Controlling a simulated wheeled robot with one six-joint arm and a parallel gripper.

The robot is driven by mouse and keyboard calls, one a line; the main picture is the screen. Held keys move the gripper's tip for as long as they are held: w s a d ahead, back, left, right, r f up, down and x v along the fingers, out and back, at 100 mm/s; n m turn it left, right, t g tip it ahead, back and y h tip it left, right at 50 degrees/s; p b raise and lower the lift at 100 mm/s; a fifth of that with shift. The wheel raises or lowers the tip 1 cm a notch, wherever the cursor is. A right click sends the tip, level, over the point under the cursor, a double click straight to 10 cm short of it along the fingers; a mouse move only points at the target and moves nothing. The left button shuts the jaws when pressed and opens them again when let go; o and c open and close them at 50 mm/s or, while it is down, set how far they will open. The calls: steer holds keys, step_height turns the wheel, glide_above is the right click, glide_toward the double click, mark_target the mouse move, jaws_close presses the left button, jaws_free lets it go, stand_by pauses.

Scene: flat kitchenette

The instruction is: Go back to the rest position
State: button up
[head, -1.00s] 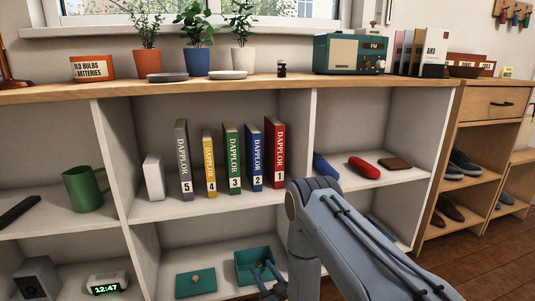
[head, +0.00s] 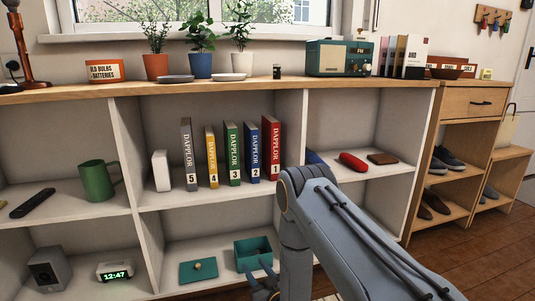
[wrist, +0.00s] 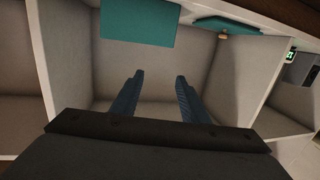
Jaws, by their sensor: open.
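My gripper (head: 265,283) is low in the head view, in front of the lower middle compartment, open with nothing between its fingers. In the wrist view its two fingers (wrist: 157,92) stand apart, with bare shelf surface between them. A teal open box (head: 253,247) sits in that compartment just beyond the fingers; it also shows at the top of the wrist view (wrist: 140,22). A teal lid (head: 190,275) with a small knob lies to its left, and it shows in the wrist view (wrist: 222,24). My arm hides part of the shelf to the right.
The shelf unit (head: 140,220) is ahead. Numbered books (head: 232,152) stand in its upper middle compartment, and a green mug (head: 95,180) is to the left. A clock (head: 114,271) and a speaker (head: 46,268) are low at left. Open wooden floor (head: 475,255) is at right.

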steer(key=w+a+r+g+h, duration=0.25)
steer(key=a+r, duration=0.25)
steer(key=r, duration=0.6)
steer(key=s+a+r+g, duration=0.2)
steer(key=s+r+g, duration=0.3)
steer(key=s+r, duration=0.45)
steer(key=s+d+r+g+h+p, duration=0.1)
steer(key=s+d+r+g, duration=0.3)
steer(key=s, duration=0.8)
steer(key=s+d+r+g+h, duration=0.1)
steer(key=s+d+r, duration=0.2)
steer(key=s+r, duration=0.7)
steer(key=s+d+r+g+h+p, duration=0.1)
steer(key=s+d+r+g+h, duration=0.15)
steer(key=s, duration=1.25)
steer(key=d+r+m+p, duration=0.3)
steer(key=d+r+p, duration=0.7)
steer(key=r+p, duration=0.4)
steer(key=d+r+m+h+p, duration=0.1)
steer(key=d+r+p, duration=1)
steer(key=p, duration=1.2)
step_height(320, 180, up, 3)
steer(key=shift+w+f+m, duration=0.1)
steer(key=shift+w+m, duration=0.05)
steer(key=shift+m, duration=0.75)
